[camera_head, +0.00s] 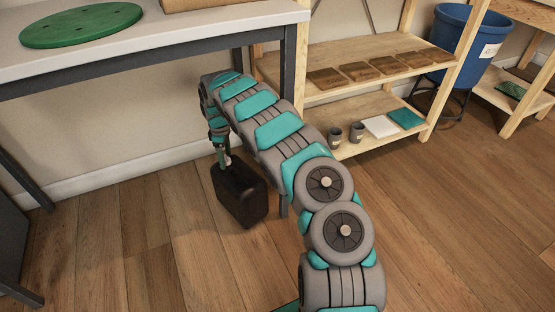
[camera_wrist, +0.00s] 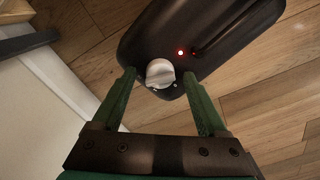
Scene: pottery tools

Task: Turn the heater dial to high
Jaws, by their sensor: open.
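The heater (camera_head: 240,193) is a black box standing on the wooden floor under the table. In the wrist view the heater's dark top (camera_wrist: 215,30) shows a round white dial (camera_wrist: 160,73) and a small lit red light beside it. My gripper (camera_head: 222,160) points down at the heater. In the wrist view my gripper (camera_wrist: 160,82) has its two green fingers apart, one on each side of the dial. Whether a finger touches the dial, I cannot tell. The dial's setting marks are too small to read.
The table (camera_head: 120,62) stands over the heater, with a table leg (camera_head: 288,110) close to its right. A wooden shelf (camera_head: 350,85) with tiles and two cups stands to the right, beside a blue bin (camera_head: 466,45). The floor in front is clear.

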